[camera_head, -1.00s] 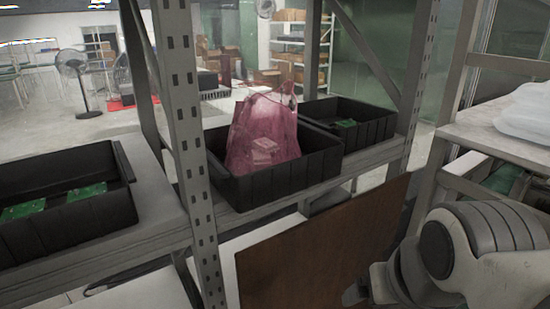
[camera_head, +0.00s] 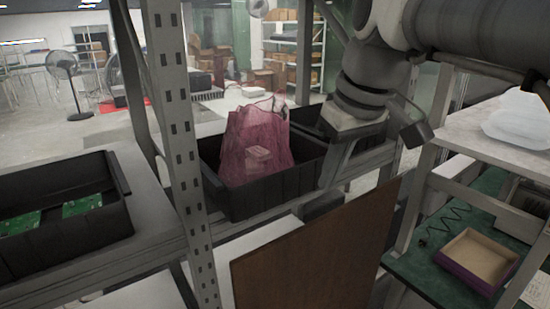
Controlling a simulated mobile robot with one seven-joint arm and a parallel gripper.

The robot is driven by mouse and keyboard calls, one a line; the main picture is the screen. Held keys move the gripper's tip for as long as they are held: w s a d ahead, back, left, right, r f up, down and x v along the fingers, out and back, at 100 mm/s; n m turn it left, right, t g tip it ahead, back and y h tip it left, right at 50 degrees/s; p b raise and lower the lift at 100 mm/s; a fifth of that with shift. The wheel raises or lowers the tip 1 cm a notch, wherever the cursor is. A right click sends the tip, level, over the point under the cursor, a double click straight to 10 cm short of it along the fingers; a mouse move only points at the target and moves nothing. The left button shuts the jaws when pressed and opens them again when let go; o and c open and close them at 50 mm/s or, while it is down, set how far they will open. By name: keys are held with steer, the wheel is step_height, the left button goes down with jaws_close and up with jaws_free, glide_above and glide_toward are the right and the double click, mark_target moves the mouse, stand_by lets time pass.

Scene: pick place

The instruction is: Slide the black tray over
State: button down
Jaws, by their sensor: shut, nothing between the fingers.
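A black tray (camera_head: 265,195) stands on the shelf in the middle of the head view, with a pink translucent bag (camera_head: 255,145) in it. Another black tray (camera_head: 305,118) stands behind it to the right, mostly hidden by my arm. A third black tray (camera_head: 75,240) holding green boards (camera_head: 82,205) is at the left. Which tray is meant I cannot tell. My gripper (camera_head: 328,178) is shut and empty. It points down near the right end of the middle tray; whether it touches the tray I cannot tell.
A perforated grey shelf post (camera_head: 177,110) stands between the left and middle trays. A brown panel (camera_head: 310,260) leans below the shelf. At the right, a rack (camera_head: 470,140) holds a white bag (camera_head: 518,122), with a shallow box (camera_head: 475,258) on a green surface below.

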mark_target(294, 191)
steer(key=shift+n, duration=0.4)
steer(key=w+a+f, duration=0.1)
steer(key=w+f, duration=0.1)
steer(key=w+a+f+p, duration=0.1)
steer(key=w+f, duration=0.1)
steer(key=f, duration=0.1)
steer(key=w+a+f, duration=0.2)
steer(key=f, duration=0.1)
steer(key=shift+w, duration=0.25)
steer(key=shift+w+a, duration=0.25)
steer(key=shift+w, duration=0.1)
steer(key=shift+w+p, duration=0.1)
steer(key=shift+p, duration=0.2)
steer(key=w+a, duration=0.1)
steer(key=w, duration=0.1)
steer(key=w+a, duration=0.1)
steer(key=w+a+p, duration=0.1)
steer(key=w, duration=0.1)
steer(key=shift+w+a, duration=0.35)
steer(key=shift+a, duration=0.05)
steer(key=shift+s+d, duration=0.15)
steer(key=shift+s, duration=0.05)
